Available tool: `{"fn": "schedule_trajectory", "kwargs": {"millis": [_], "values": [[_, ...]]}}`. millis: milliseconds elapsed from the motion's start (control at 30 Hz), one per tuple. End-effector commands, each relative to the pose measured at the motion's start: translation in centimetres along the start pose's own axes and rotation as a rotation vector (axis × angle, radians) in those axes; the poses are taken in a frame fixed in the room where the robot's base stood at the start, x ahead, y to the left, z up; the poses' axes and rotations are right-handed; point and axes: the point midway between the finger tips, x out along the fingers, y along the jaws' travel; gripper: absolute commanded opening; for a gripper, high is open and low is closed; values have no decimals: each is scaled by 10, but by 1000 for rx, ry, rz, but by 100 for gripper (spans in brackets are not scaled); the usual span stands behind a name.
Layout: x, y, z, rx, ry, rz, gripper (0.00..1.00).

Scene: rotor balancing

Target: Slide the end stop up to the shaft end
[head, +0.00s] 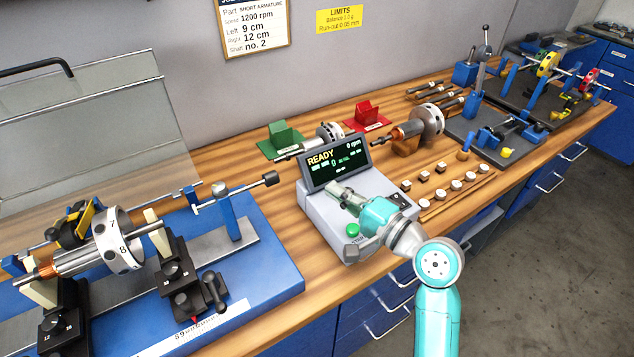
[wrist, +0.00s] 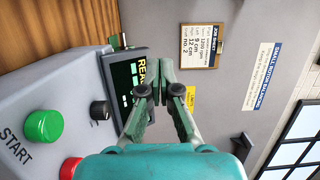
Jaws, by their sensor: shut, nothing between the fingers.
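The end stop (head: 232,213) appears to be the blue post on the grey rail of the balancing machine, at left in the head view. A thin rod with a black knob (head: 271,178) passes through its top. The rotor (head: 112,240) lies across two black supports, and its shaft (head: 153,228) points toward the post. A gap shows between the shaft end and the rod's near tip. My gripper (head: 345,195) is over the control box, well right of the end stop and apart from it. In the wrist view my gripper (wrist: 160,92) is shut and empty.
The control box (head: 345,235) with a READY screen (head: 335,165) stands right of the machine's blue base (head: 262,282). A raised clear guard (head: 85,120) is behind the rotor. Spare rotors (head: 410,128) and small weights (head: 456,184) lie farther right on the wooden bench.

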Motion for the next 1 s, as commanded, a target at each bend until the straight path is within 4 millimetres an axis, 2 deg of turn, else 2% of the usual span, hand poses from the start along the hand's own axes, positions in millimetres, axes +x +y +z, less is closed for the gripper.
{"fn": "schedule_trajectory", "kwargs": {"millis": [500,700,1000], "values": [[91,0,4,-1,-2,0,0],[95,0,30,-1,-1,-1,0],[97,0,39,-1,1,0,0]]}}
